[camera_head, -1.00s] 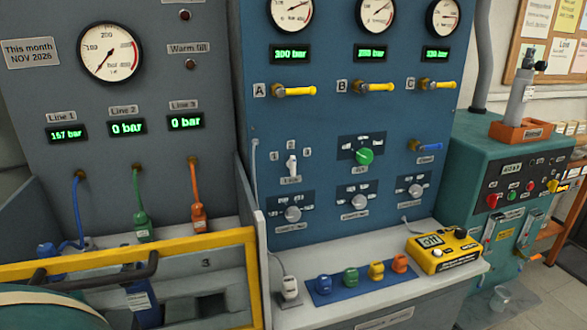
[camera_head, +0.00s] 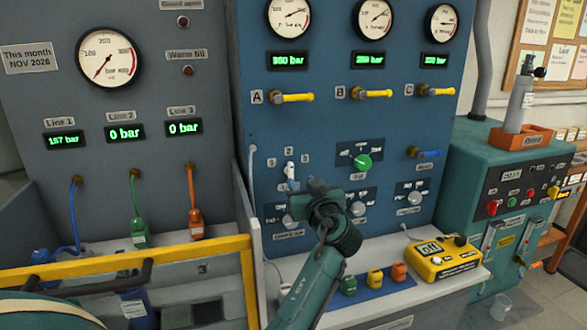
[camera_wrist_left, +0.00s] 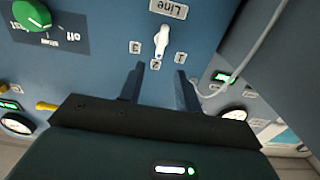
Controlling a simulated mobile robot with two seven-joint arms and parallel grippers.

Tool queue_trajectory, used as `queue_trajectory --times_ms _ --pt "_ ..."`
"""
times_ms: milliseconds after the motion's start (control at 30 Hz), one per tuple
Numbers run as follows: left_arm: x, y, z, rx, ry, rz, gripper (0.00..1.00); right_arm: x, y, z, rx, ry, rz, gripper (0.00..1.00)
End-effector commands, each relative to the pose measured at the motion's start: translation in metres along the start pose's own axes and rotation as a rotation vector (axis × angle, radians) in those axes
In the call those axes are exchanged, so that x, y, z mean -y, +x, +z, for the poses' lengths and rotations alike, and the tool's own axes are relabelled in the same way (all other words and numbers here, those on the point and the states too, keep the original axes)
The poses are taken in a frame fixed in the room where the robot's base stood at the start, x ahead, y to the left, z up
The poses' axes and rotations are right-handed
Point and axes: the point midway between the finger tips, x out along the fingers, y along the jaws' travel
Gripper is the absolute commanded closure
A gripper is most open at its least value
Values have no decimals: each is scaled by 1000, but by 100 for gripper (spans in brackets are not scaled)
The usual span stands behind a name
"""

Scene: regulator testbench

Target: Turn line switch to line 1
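The white line switch (camera_head: 290,170) is a small lever on the blue panel, with position labels 1, 2 and 3 around it. In the left wrist view, which is upside down, the switch (camera_wrist_left: 161,42) shows just beyond my fingertips, its lever pointing roughly toward label 2 (camera_wrist_left: 155,65). My left gripper (camera_head: 316,186) is in front of the panel, just below and right of the switch, and covers part of that area. In the wrist view its two fingers (camera_wrist_left: 159,70) are apart with nothing between them. My right gripper is not in view.
A green knob (camera_head: 362,162) is right of the switch, and a grey knob (camera_head: 358,209) is below it. Yellow valve handles (camera_head: 297,97) sit above. A grey cable (camera_wrist_left: 250,50) hangs beside the switch. A yellow meter (camera_head: 443,258) stands on the bench. A yellow rail (camera_head: 200,249) is at left.

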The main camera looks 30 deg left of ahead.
Motion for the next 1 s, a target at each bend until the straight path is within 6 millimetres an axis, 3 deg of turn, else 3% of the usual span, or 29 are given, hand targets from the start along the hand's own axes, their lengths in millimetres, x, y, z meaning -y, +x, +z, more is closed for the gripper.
queue_trajectory --times_ms 200,400,800,1000 --pt "0 46 -3 -2 4 -1 66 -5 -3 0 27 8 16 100" --pt "0 70 -1 -1 2 1 66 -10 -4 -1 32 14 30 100" --pt "0 77 0 0 0 2 66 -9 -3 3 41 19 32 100" --pt "0 77 0 0 1 2 83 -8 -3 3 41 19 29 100"
